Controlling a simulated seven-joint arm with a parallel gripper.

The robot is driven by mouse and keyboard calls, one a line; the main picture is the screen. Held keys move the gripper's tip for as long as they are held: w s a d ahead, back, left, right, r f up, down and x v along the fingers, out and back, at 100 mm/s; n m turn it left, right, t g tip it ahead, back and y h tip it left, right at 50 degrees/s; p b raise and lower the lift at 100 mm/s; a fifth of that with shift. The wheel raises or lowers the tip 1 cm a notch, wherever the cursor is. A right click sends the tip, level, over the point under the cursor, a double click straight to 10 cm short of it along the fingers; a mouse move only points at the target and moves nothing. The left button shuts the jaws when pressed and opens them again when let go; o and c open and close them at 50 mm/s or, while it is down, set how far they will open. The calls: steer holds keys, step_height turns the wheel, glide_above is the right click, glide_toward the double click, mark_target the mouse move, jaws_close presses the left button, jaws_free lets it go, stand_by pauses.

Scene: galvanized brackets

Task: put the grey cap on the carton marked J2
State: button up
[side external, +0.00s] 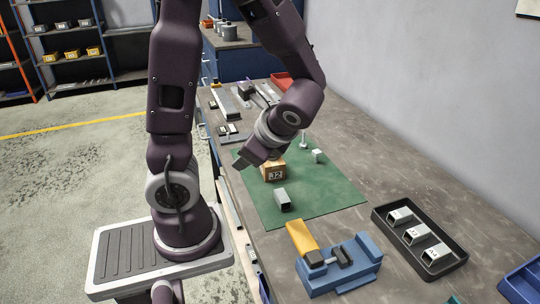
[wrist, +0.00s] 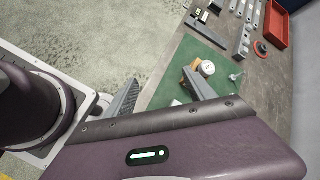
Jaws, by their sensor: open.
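The brown carton (side external: 275,173) stands on the green mat (side external: 340,190), with its J2 mark facing the side camera. My gripper (side external: 256,158) is tilted, close to the carton's upper left, and hides part of it. In the wrist view my gripper (wrist: 163,92) has its fingers apart, with nothing seen held. The carton (wrist: 190,76) shows there partly behind the right finger. A pale round top (wrist: 207,68) shows at the carton; I cannot tell whether it rests on it or stands behind. A small pale grey piece (side external: 318,157) stands right of the carton; I cannot tell which is the cap.
A grey square tube (side external: 283,200) lies on the mat in front of the carton. A bolt-like piece (side external: 304,143) stands behind. A blue vise (side external: 340,268) and a black tray (side external: 420,242) of brackets are nearer. The mat's right side is clear.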

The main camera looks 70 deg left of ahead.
steer(key=d+r+n+t+h, duration=0.3)
steer(key=d+r+n+h, duration=0.1)
steer(key=d, duration=0.4)
steer(key=s+d+r+n+t+h, duration=0.1)
steer(key=d+r+n+t+h, duration=0.3)
steer(key=d, duration=0.4)
steer(key=shift+s+r+n+h, duration=0.3)
steer(key=shift+r+n+h, duration=0.1)
steer(key=shift+n, duration=0.1)
